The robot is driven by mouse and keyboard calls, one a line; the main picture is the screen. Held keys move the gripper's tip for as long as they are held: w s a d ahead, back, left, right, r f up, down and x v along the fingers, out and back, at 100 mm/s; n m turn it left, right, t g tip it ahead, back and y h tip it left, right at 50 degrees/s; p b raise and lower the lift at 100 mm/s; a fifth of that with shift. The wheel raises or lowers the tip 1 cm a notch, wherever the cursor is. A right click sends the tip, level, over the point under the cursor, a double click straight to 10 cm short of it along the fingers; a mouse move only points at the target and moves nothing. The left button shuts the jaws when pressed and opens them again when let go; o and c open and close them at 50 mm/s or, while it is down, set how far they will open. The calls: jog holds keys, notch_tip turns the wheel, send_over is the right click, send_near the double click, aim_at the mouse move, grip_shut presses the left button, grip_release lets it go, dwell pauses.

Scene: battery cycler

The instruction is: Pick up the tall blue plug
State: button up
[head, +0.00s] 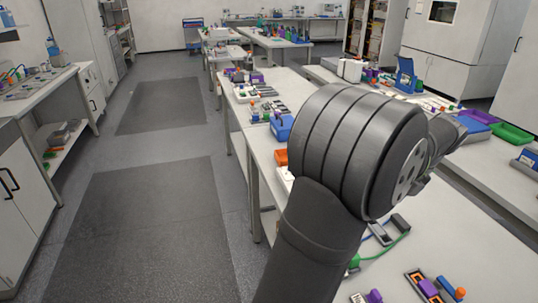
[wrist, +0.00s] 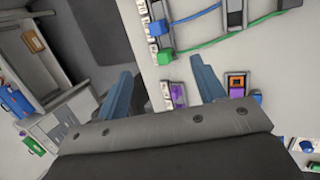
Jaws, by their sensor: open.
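My gripper (wrist: 164,75) is open in the wrist view, its two blue-grey fingers apart with nothing gripped between them. Beyond the fingers lies the white bench, with a blue plug (wrist: 165,57) at the end of a blue cable. Another blue piece (wrist: 257,97) sits beside a dark holder with orange and purple parts (wrist: 237,85), right of the right finger. In the head view, blue pieces (head: 428,287) lie near the bottom right edge. I cannot tell which blue piece is the tall plug. My arm hides part of the bench and the gripper in the head view.
Green (wrist: 205,40) and blue cables run to grey modules at the top of the wrist view. A purple part (wrist: 178,94) sits in a holder beyond the gap between the fingers. In the head view, a green tray (head: 512,132) stands on the right bench, and the left aisle is clear.

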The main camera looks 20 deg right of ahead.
jog(key=shift+c, duration=0.7)
jog(key=w+a+r+n+g+h, duration=0.1)
jog(key=w+a+n+h, duration=0.15)
jog(key=n, duration=0.65)
jog(key=w+a+n+g+h, duration=0.15)
jog(key=a+n, duration=0.25)
jog(key=n, duration=0.5)
jog(key=f, duration=1.2)
jog(key=shift+s+a, duration=0.2)
jog(key=shift+s, duration=0.1)
jog(key=shift+w+f, duration=0.15)
jog(key=shift+f, duration=1.15)
jog(key=shift+w+f, duration=0.15)
jog(key=shift+f, duration=1.15)
jog(key=c, duration=1.1)
